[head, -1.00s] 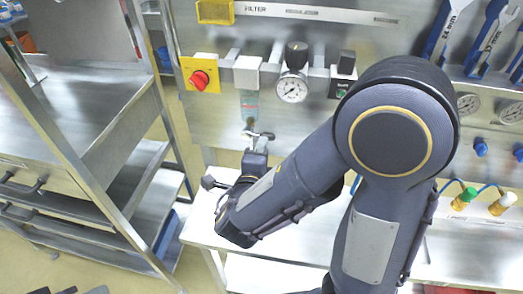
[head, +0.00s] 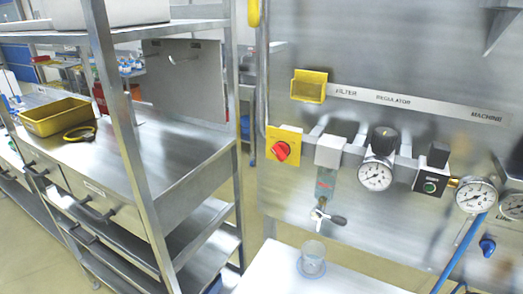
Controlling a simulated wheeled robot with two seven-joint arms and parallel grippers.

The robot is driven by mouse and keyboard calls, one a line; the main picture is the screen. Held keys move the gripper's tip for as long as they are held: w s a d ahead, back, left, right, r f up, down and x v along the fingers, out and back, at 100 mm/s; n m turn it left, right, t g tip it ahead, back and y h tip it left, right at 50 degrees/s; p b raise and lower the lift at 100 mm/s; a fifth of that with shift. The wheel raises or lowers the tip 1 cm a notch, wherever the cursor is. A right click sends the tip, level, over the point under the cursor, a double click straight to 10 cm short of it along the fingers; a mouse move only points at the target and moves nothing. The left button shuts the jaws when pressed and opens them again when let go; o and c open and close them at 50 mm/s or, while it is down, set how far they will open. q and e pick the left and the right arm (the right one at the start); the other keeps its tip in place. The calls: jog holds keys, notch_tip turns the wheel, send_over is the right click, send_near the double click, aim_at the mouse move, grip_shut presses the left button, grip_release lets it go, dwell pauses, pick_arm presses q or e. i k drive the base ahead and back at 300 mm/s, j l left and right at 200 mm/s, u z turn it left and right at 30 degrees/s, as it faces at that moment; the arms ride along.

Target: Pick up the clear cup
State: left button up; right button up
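The clear cup (head: 312,258) stands upright on the pale metal table (head: 345,280) in the head view, low and right of the middle. It is see-through with a bluish tint near its base. It stands below the filter's small valve (head: 328,217), apart from it. Neither of my grippers shows in the view, and nothing of mine touches the cup.
Behind the table, a metal panel carries a red knob on a yellow plate (head: 283,145), a gauge (head: 375,175) and a black box with a green button (head: 431,175). A metal shelf rack at left holds a yellow bin (head: 56,116).

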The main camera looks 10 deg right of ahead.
aim_at(314, 253)
jog(key=i+j+z, duration=0.15)
jog(key=j, duration=0.2)
jog(key=i+j+z, duration=0.1)
jog(key=j, duration=0.25)
jog(key=i+j+z, duration=0.3)
jog(key=j, duration=0.45)
jog(key=i, duration=0.05)
